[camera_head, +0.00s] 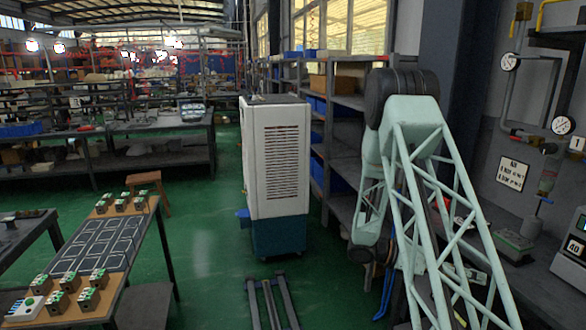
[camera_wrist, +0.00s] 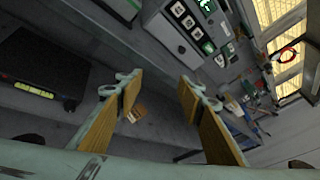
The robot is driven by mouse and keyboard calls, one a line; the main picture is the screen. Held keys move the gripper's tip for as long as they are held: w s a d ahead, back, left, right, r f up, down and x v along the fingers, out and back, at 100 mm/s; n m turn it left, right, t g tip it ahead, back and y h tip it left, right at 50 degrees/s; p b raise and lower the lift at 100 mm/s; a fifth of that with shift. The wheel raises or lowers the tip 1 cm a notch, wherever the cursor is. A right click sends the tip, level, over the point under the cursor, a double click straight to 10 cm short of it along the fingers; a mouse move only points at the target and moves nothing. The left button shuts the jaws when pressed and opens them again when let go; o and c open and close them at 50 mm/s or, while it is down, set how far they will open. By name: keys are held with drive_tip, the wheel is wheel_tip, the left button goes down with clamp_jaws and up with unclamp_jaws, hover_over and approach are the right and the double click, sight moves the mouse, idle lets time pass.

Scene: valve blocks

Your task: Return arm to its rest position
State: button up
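My pale green lattice arm (camera_head: 430,190) is raised and folded at the right of the head view, with its dark elbow at the top. Its wrist end hangs low in front of the shelving, and my gripper's fingers cannot be made out there. In the wrist view my gripper (camera_wrist: 161,88) shows two fingers with yellow-brown pads. The fingers are well apart, with nothing between them. Beyond them are a grey surface and a small brown object (camera_wrist: 137,115) at a distance.
A table (camera_head: 160,250) at the left bears several small valve blocks (camera_head: 68,281) and outlined slots. A white cabinet (camera_head: 277,160) stands mid-floor, left of the arm. Shelving (camera_head: 345,130) is behind the arm; gauges (camera_head: 562,125) and pipes are on the right wall. Green floor is clear between table and cabinet.

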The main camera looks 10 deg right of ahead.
drive_tip(key=s+a+r+m+t+y, duration=0.1)
drive_tip(key=s+a+r+m+y, duration=0.2)
drive_tip(key=s+a+r+m, duration=0.45)
drive_tip(key=s+a+r+m+t+y, duration=0.1)
drive_tip(key=s+a+r+m+y, duration=0.25)
drive_tip(key=a+r, duration=0.7)
drive_tip(key=s+a+r+m+t+y, duration=0.2)
drive_tip(key=s+a, duration=0.3)
drive_tip(key=a, duration=0.4)
drive_tip(key=s+a+r+m+t+y, duration=0.3)
drive_tip(key=s+a+r+m+t, duration=0.1)
drive_tip(key=a, duration=0.6)
drive_tip(key=s+a+r+m+t+y, duration=0.2)
drive_tip(key=s+a+r+m+t, duration=0.1)
drive_tip(key=s+a, duration=0.4)
drive_tip(key=shift+a+r, duration=0.2)
drive_tip(key=shift+a, duration=1.45)
drive_tip(key=shift+d, duration=0.1)
